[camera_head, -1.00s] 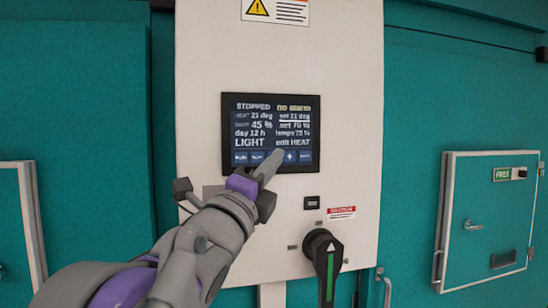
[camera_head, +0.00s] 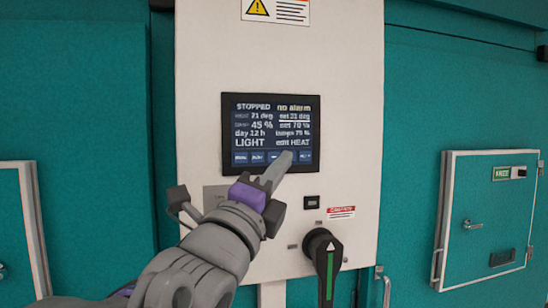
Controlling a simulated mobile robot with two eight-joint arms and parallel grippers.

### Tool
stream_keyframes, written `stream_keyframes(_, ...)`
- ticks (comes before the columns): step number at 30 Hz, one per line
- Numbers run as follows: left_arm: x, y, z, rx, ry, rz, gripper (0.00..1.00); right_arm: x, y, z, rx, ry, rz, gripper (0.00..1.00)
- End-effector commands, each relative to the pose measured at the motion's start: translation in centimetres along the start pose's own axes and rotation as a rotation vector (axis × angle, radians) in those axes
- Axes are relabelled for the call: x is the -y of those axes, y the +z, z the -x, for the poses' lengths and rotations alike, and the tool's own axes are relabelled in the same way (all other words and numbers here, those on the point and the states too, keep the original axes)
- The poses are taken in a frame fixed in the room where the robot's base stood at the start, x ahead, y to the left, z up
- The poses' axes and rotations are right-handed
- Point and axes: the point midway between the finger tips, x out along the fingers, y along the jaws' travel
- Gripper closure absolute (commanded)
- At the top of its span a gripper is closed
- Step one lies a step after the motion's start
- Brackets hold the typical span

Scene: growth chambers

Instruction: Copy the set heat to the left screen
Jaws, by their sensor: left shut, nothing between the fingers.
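The control screen (camera_head: 268,128) is dark and lit, on a white panel. It reads "STOPPED", "no alarm", heat 21 deg, "set 21 deg" underlined, "LIGHT" and "edit HEAT". A row of blue buttons (camera_head: 249,157) runs along its bottom edge. My left gripper (camera_head: 284,160) is shut and empty. Its fingertips are in front of the button row, right of the middle, and hide the fourth button. I cannot tell whether they touch the screen. My right gripper is not in view.
Below the screen a black rotary handle (camera_head: 324,262) with a green stripe sticks out, beside a red-and-white label (camera_head: 341,212). A teal door (camera_head: 490,220) with a latch is at the right. A white-edged door frame (camera_head: 33,225) is at the left.

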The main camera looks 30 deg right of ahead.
Motion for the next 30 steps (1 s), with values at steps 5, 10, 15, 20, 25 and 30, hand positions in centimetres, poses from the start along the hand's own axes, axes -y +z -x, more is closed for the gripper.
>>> stream_keyframes(5, 0.00, 0.01, -0.01, 0.000, 0.000, 0.000, 1.00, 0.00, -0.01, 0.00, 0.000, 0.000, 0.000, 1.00)
stream_keyframes(10, 0.00, 0.01, -0.01, 0.000, 0.000, 0.000, 1.00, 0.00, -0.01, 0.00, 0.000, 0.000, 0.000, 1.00)
stream_keyframes(15, 0.00, 0.01, -0.01, 0.000, 0.000, 0.000, 1.00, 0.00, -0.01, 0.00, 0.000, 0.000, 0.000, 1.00)
stream_keyframes(20, 0.00, 0.01, -0.01, 0.000, 0.000, 0.000, 1.00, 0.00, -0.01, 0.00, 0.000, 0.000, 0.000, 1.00)
stream_keyframes(25, 0.00, 0.01, -0.01, 0.000, 0.000, 0.000, 1.00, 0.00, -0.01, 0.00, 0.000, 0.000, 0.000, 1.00)
stream_keyframes(30, 0.00, 0.01, -0.01, 0.000, 0.000, 0.000, 1.00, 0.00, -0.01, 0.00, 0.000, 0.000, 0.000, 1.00)
